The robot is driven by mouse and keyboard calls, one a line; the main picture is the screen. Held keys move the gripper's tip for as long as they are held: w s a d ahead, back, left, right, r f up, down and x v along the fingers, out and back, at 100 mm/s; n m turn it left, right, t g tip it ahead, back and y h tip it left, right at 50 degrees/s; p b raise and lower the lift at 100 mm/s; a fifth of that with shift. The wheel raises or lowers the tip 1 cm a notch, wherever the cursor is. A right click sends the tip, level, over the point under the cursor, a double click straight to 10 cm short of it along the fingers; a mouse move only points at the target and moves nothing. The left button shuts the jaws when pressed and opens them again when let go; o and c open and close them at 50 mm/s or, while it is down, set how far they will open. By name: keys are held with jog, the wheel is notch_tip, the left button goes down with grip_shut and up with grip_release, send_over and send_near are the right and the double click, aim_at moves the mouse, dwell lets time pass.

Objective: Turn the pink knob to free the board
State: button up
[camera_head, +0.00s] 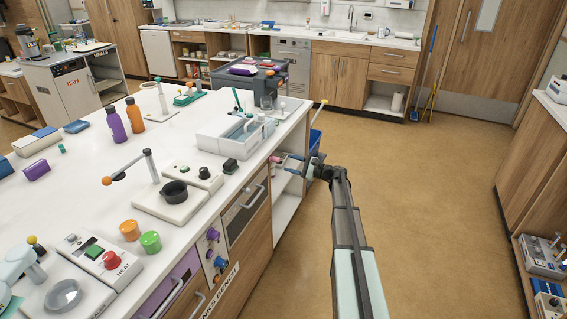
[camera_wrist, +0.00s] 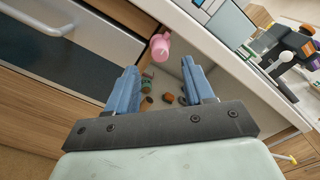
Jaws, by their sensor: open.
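The pink knob (camera_wrist: 159,47) sticks out from the bench front, just under the worktop edge, in the wrist view. In the head view it is a small pink spot (camera_head: 275,159) beside the open shelf bay. My gripper (camera_wrist: 160,68) is open, with two blue fingers and nothing between them. In the wrist view the knob shows just past the fingertips, between their lines and apart from them. In the head view my gripper (camera_head: 289,164) is at the bench front, close to the knob's right. I cannot make out the board for certain in either view.
The white worktop (camera_head: 185,130) overhangs the knob, with a pale tray (camera_head: 222,143) above. Several small brown and green pieces (camera_wrist: 167,98) lie in the open bay below. The floor (camera_head: 430,200) to the right is clear.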

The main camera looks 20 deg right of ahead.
jog(key=v, duration=0.7)
jog(key=shift+s+d, duration=0.3)
jog(key=shift+s, duration=0.05)
jog(key=shift+n, duration=0.3)
jog(key=s+a+f+n+g+h, duration=0.3)
jog(key=s+f+n+g+h, duration=0.15)
jog(key=s+f, duration=0.75)
jog(key=s+a+f+n+g+h, duration=0.4)
jog(key=s+f+n+g, duration=0.15)
jog(key=s+f, duration=0.6)
jog(key=s+a+f+n+g+h, duration=0.1)
jog(key=s+a+f+n+g, duration=0.1)
jog(key=s+a, duration=0.6)
jog(key=s+a+f+n+g+h, duration=0.2)
jog(key=s+a+f, duration=0.5)
jog(key=s, duration=1.1)
jog(key=s+a+f+n+g+h, duration=0.1)
jog(key=s+a+f+n+g, duration=0.2)
jog(key=s+a, duration=0.6)
jog(key=s+f+g, duration=0.1)
jog(key=s+g, duration=0.1)
jog(key=s, duration=0.2)
jog(key=shift+s+f+n+g, duration=0.15)
jog(key=shift+s+n+g, duration=0.15)
jog(key=shift+s, duration=0.05)
